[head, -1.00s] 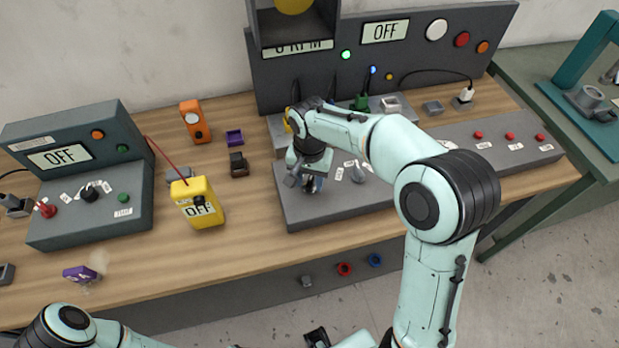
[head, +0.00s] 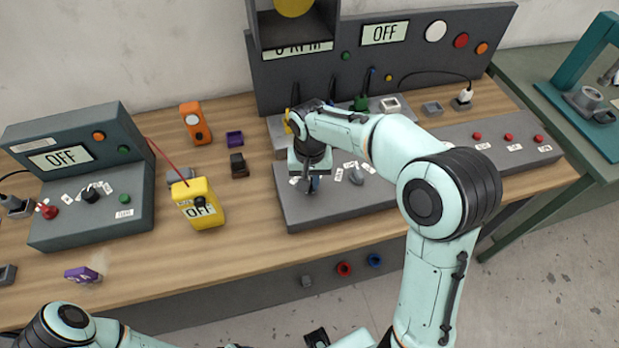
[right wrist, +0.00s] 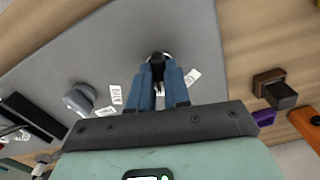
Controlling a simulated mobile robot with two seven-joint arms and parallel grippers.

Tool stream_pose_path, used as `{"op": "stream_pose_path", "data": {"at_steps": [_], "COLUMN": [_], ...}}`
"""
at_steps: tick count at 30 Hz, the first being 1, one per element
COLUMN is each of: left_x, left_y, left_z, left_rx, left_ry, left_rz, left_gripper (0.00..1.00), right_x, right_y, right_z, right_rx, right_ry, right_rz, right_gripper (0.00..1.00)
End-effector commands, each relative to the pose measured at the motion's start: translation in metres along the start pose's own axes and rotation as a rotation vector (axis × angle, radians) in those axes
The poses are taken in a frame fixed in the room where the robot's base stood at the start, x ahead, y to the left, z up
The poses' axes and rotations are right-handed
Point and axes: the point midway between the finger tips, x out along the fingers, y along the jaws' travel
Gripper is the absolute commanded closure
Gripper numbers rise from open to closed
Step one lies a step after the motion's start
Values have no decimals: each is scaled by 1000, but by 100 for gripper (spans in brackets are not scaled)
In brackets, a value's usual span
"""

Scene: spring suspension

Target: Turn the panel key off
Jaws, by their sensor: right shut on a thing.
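The panel key (right wrist: 157,57) is a small dark piece at the fingertips in the right wrist view, on the flat grey control panel. My right gripper (right wrist: 158,76) is shut on it with blue fingers on either side. In the head view my right gripper (head: 311,186) reaches down to the left part of the low grey console (head: 345,204), and my wrist hides the key there. The upright panel behind it has an OFF display (head: 385,33), an unlit green lamp (head: 346,56) and a dull blue lamp (head: 373,69). My left gripper does not show.
A grey knob (head: 356,176) with white labels stands right of my gripper. A yellow meter (head: 197,204), a dark block (head: 239,166) and a purple tray (head: 235,138) lie to the left. A second control box (head: 90,160) is farther left.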

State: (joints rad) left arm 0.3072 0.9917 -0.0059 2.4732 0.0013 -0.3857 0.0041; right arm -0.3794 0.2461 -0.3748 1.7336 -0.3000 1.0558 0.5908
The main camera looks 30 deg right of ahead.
Motion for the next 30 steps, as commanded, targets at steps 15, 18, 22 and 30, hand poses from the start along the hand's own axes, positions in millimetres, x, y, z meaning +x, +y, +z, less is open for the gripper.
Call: {"op": "stream_pose_path", "data": {"at_steps": [15, 18, 22, 30], "left_x": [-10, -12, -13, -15], "left_y": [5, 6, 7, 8], "left_z": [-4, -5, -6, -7], "left_rx": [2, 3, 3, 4], "left_ry": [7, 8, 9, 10], "left_rz": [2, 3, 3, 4], "left_gripper": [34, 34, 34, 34], "right_x": [-2, -1, -1, -1], "right_y": [2, 2, 2, 2], "right_z": [-1, -1, -1, -1], "right_rx": [-474, -550, -631, -736], "right_ry": [3, 3, 3, 2], "right_rz": [-1, 0, 0, 0], "right_gripper": [100, 100, 100, 100]}}
